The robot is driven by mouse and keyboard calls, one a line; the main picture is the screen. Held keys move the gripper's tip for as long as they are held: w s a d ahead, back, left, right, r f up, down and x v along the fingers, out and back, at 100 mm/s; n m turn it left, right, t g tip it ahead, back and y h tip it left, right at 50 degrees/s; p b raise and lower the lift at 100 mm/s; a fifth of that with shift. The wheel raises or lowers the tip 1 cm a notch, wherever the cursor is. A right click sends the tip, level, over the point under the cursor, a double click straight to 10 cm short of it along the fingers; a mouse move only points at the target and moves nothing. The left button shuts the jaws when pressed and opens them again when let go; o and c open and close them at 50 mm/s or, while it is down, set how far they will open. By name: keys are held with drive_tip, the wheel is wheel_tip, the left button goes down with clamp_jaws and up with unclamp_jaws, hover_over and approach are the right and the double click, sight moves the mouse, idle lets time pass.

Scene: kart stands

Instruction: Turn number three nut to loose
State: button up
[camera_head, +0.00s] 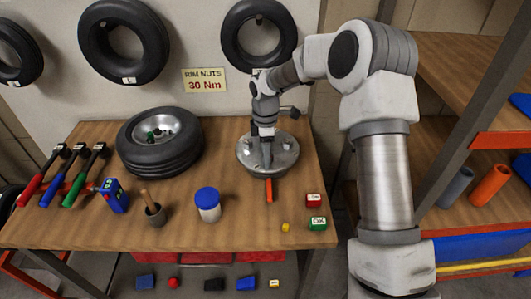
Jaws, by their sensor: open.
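A round grey metal plate (284,166) lies on the workbench at right of centre. Small nuts or studs, such as a nut (287,146), show on its top. I cannot read any numbers, so I cannot tell which is number three. My gripper (266,160) points down over the middle of the plate, at or just above its surface. It is open; the fingers are small in this view, and I cannot tell whether they touch a nut. The gripper and wrist hide part of the plate. An orange bar (269,190) lies at the plate's front edge.
A tyre on a rim (160,160) lies left of the plate. A blue-lidded jar (207,205), a cup with a wooden handle (154,212) and several coloured-handled tools (77,190) are further left. A red block (314,200) and a green block (317,223) sit at the right front.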

wheel_tip(320, 180, up, 17)
drive_tip(key=shift+r, duration=0.2)
idle(0.3)
drive_tip(key=s+d+r+m+t, duration=0.1)
drive_tip(key=s+d+r+m, duration=0.2)
drive_tip(key=s, duration=0.3)
drive_tip(key=s+d+r+m+t+h, duration=0.1)
drive_tip(key=s+d+r+m, duration=0.15)
drive_tip(key=s+r, duration=0.2)
drive_tip(key=s+d+r+m+t, duration=0.1)
drive_tip(key=s+d+r+m, duration=0.1)
drive_tip(key=s+m, duration=0.3)
drive_tip(key=s+d+f+m+t, duration=0.1)
drive_tip(key=s+m, duration=0.3)
drive_tip(key=s, duration=0.4)
drive_tip(key=s+d+f+m+t+y, duration=0.1)
drive_tip(key=s+d+f+m, duration=0.1)
drive_tip(key=s, duration=0.6)
drive_tip(key=shift+d+m+t, duration=0.3)
drive_tip(key=shift+d+m, duration=0.5)
drive_tip(key=shift+m, duration=0.35)
